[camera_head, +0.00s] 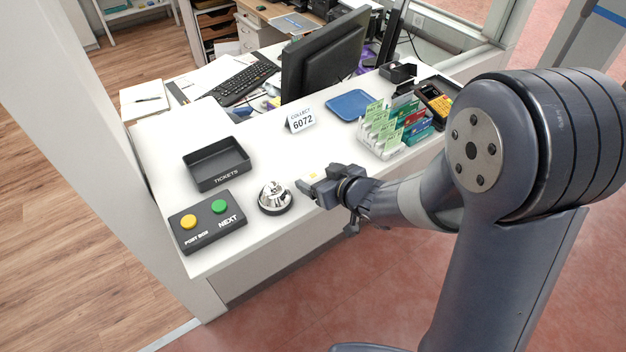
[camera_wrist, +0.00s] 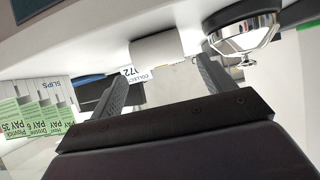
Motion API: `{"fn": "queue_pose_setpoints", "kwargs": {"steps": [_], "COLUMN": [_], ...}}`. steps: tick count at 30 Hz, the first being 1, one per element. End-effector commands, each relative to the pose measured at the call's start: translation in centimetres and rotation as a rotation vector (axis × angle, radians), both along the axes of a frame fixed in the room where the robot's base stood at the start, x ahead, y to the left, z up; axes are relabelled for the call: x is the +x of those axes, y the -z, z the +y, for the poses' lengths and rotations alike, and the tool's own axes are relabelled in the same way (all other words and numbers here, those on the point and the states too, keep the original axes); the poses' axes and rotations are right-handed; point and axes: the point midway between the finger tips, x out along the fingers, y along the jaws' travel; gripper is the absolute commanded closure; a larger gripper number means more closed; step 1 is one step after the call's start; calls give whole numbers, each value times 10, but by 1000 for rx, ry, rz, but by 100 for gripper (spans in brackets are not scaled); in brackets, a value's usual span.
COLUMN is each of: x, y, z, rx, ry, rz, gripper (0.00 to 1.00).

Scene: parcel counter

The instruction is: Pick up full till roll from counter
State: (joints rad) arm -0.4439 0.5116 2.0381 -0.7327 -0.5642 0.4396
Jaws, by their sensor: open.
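In the wrist view a plain white rounded piece (camera_wrist: 157,48), which looks like the till roll, stands on the counter (camera_head: 160,140) just beyond and between my fingertips. My gripper is low over the front edge of the counter, right of the bell. Its two fingers are spread with nothing between them in the wrist view (camera_wrist: 162,76). I cannot tell whether they touch the roll.
A chrome bell (camera_head: 274,196) stands close left of my gripper and shows in the wrist view (camera_wrist: 242,38). Further left are a button box (camera_head: 207,222) and a black tickets tray (camera_head: 217,165). Behind are a number sign (camera_head: 300,120), a blue tray (camera_head: 351,105) and slip racks (camera_head: 385,130).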

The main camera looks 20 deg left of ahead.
Motion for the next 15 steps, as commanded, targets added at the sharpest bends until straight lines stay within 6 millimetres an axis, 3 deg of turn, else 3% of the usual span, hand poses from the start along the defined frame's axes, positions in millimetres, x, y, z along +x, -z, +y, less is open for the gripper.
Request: {"fn": "queue_pose_setpoints", "kwargs": {"steps": [15], "x": [25], "y": [27], "z": [33], "rx": [-1], "ry": [0], "rz": [1], "gripper": [23]}}
